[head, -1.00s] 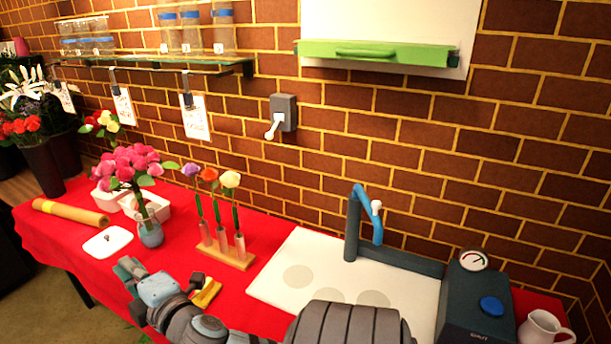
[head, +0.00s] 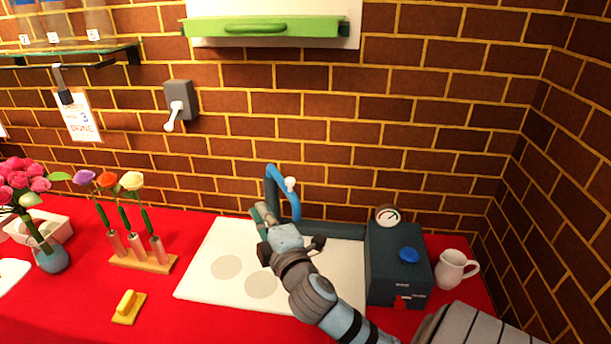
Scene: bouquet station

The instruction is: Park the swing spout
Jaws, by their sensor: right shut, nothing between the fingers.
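The swing spout (head: 295,204) is a blue curved tube on a dark upright post at the back of the white board (head: 208,262). A small white knob (head: 290,184) sits on it. Its bend is at the top and its free end points down to the right. My right gripper (head: 262,214) is shut and empty at the foot of the post, just left of and in front of the spout. It hides the lower post, and I cannot tell whether it touches it. My left gripper is out of view.
A dark box with a gauge (head: 387,216) and blue button (head: 409,255) stands right of the board, beside a white jug (head: 452,270). A flower rack (head: 143,260) and a yellow block (head: 128,307) are at left. The board's left part is clear.

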